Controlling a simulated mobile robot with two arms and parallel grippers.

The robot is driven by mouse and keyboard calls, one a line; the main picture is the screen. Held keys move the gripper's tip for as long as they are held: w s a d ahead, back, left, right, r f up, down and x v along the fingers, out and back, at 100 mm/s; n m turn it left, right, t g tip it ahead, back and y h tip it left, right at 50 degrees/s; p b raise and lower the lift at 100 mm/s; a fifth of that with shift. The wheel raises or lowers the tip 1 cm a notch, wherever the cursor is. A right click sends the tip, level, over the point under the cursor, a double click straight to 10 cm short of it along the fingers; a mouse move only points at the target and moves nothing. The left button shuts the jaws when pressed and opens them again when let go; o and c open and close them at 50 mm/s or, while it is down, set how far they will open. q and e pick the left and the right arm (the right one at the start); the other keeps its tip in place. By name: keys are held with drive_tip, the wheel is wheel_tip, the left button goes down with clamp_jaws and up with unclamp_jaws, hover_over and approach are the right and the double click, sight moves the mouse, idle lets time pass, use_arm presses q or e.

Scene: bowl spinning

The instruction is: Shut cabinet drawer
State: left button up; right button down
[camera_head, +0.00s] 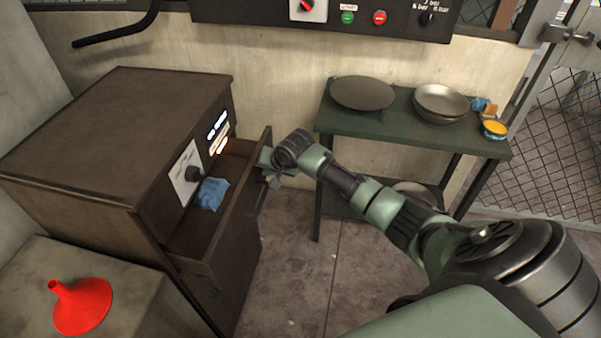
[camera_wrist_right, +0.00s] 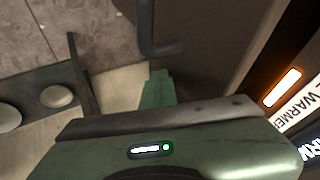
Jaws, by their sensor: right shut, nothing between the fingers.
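The brown cabinet (camera_head: 110,130) stands at the left. Its drawer (camera_head: 225,225) is pulled out, with a gap between the drawer front and the cabinet body, and a blue cloth (camera_head: 209,195) lies inside. My right gripper (camera_head: 268,163) is at the far upper end of the drawer front, shut and empty. Whether it touches the front I cannot tell. In the right wrist view, the green fingers (camera_wrist_right: 157,88) are together, close to the dark drawer handle (camera_wrist_right: 152,35). My left gripper is not in view.
A red funnel (camera_head: 85,308) sits on a grey block (camera_head: 140,300) in front. The floor between cabinet and table is clear.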

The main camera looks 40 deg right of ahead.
drive_tip(key=w+a+b, duration=0.1)
drive_tip(key=w+a, duration=0.2)
drive_tip(key=w, duration=0.1)
drive_tip(key=w+a+b, duration=0.1)
drive_tip(key=w+a, duration=0.3)
drive_tip(key=shift+f, duration=0.1)
drive_tip(key=shift+w+a+r, duration=0.15)
drive_tip(key=shift+w+r, duration=0.05)
drive_tip(key=shift+w+r, duration=0.1)
